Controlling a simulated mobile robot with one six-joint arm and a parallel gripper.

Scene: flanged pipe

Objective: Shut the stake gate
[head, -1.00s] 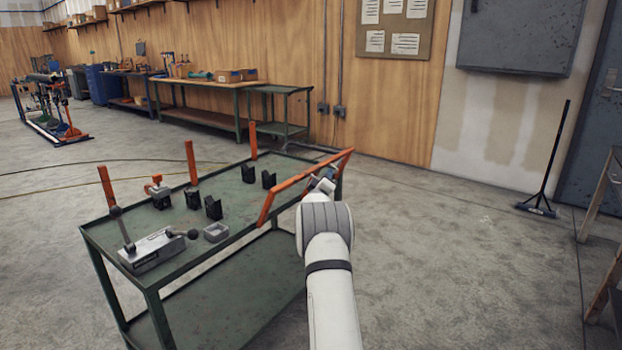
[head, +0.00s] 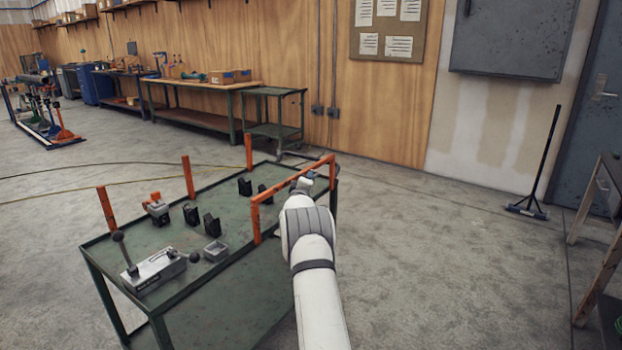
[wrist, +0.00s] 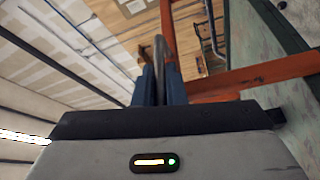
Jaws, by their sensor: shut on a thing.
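The stake gate (head: 295,178) is an orange frame along the right edge of the green cart (head: 150,318). In the head view its two posts stand about upright and its top rail runs level. My gripper (head: 304,184) is at the gate's rail, partly hidden behind my own wrist. In the wrist view my gripper (wrist: 159,82) has its blue fingers closed on a narrow grey part beside the orange gate bars (wrist: 255,76). Whether the gate's feet are fully seated or latched cannot be seen.
The cart top holds a grey lever fixture (head: 152,268), several black V-blocks (head: 212,225), a small grey tray (head: 215,250) and orange stakes (head: 106,208). Floor right of the cart is clear.

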